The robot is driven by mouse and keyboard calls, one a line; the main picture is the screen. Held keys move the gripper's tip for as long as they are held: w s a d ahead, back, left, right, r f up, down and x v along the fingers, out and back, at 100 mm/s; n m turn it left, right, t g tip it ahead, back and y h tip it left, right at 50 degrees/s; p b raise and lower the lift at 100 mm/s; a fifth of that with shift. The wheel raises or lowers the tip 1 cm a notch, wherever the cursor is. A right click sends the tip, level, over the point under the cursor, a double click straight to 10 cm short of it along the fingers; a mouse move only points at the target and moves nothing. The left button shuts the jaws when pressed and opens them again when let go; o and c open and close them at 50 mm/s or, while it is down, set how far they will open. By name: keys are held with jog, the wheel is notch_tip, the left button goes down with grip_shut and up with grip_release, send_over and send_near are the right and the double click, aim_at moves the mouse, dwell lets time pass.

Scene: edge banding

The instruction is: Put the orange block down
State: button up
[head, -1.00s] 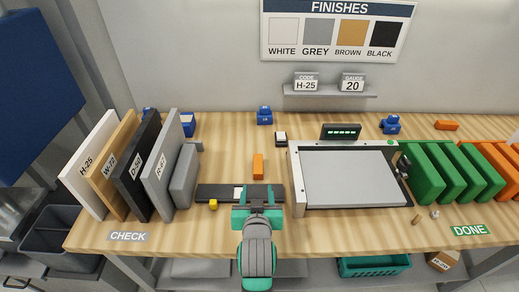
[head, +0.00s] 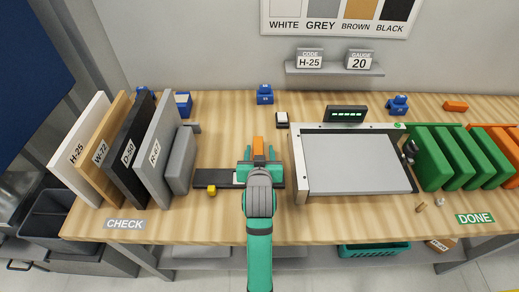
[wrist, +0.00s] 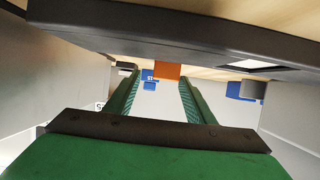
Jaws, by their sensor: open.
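An orange block (head: 258,145) is on the bench behind the dark strip (head: 213,175), near the middle. My gripper (head: 259,155) is open, reaching over the dark strip, with a finger to either side of the block's near end. In the wrist view the orange block (wrist: 167,71) shows at the far end of the gap between the two green fingers (wrist: 158,90). I cannot tell whether either finger touches it. A second orange block (head: 455,106) lies at the back right of the bench.
Upright labelled panels (head: 120,140) and a grey block (head: 180,160) stand to the left. A framed grey plate (head: 355,165) is close on the right, with green panels (head: 440,160) beyond.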

aim_at(258, 146)
jog(key=x, duration=0.3)
jog(key=shift+w+a, duration=0.15)
jog(key=shift+a, duration=0.25)
jog(key=shift+d, duration=0.15)
jog(key=c, duration=1.2)
jog(key=shift+r, duration=0.1)
jog(key=shift+c, duration=0.2)
